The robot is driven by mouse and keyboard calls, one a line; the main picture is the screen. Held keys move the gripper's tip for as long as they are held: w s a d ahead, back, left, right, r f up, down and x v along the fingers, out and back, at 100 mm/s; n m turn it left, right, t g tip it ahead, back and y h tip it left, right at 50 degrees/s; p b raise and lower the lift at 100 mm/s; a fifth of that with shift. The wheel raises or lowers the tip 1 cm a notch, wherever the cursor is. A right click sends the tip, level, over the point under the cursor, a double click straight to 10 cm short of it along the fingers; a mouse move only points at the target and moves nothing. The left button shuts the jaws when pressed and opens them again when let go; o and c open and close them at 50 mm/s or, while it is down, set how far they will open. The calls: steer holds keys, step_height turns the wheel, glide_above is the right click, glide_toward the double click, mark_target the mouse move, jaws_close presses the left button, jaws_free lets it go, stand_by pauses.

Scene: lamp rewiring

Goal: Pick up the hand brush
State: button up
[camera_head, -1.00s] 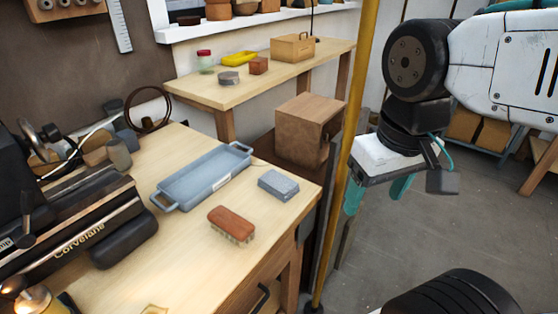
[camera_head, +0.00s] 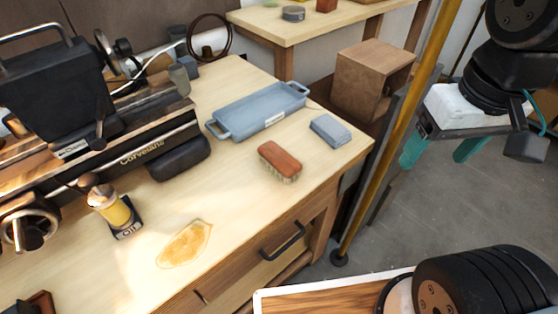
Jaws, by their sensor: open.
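The hand brush (camera_head: 279,161) lies on the wooden workbench (camera_head: 245,195), near its right edge. It has a reddish-brown wooden back on top and pale bristles below. My gripper (camera_head: 440,150) is at the right of the view, beyond the yellow pole and off the bench. Its teal fingers point down and stand apart, with nothing between them. The gripper is well clear of the brush and does not touch it.
A blue-grey tray (camera_head: 222,129) and a grey-blue block (camera_head: 330,130) lie behind the brush. The lathe (camera_head: 130,150) and an oil can (camera_head: 110,207) stand to the left. The yellow pole (camera_head: 402,120) rises between bench and gripper. A stain (camera_head: 184,245) marks the bench's clear front.

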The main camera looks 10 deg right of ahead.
steer(key=w+a+f+n+g, duration=0.1)
steer(key=w+a+f+n, duration=0.1)
steer(key=w+a, duration=0.3)
steer(key=w+a+f+n, duration=0.2)
steer(key=w+a+f, duration=0.3)
steer(key=a, duration=0.2)
steer(key=w+a+f+n+g, duration=0.1)
steer(key=w+a+f+n, duration=0.1)
steer(key=w+a+f, duration=0.2)
steer(key=shift+w+a+f+g+h, duration=0.15)
steer(key=shift+w+a, duration=0.2)
steer(key=shift+a, duration=0.15)
steer(key=shift+w+a+f+g+h, duration=0.1)
steer(key=shift+w+a+g+h, duration=0.05)
steer(key=shift+w+a, duration=0.25)
steer(key=t, duration=0.1)
glide_above(279, 155)
steer(key=shift+w+a+f+n, duration=0.1)
steer(key=shift+a+f+n, duration=0.1)
steer(key=shift+f+n, duration=0.25)
steer(key=f, duration=0.7)
steer(key=shift+d+f, duration=0.2)
steer(key=shift+f, duration=0.05)
steer(key=c, duration=1.2)
steer(key=shift+r, duration=0.1)
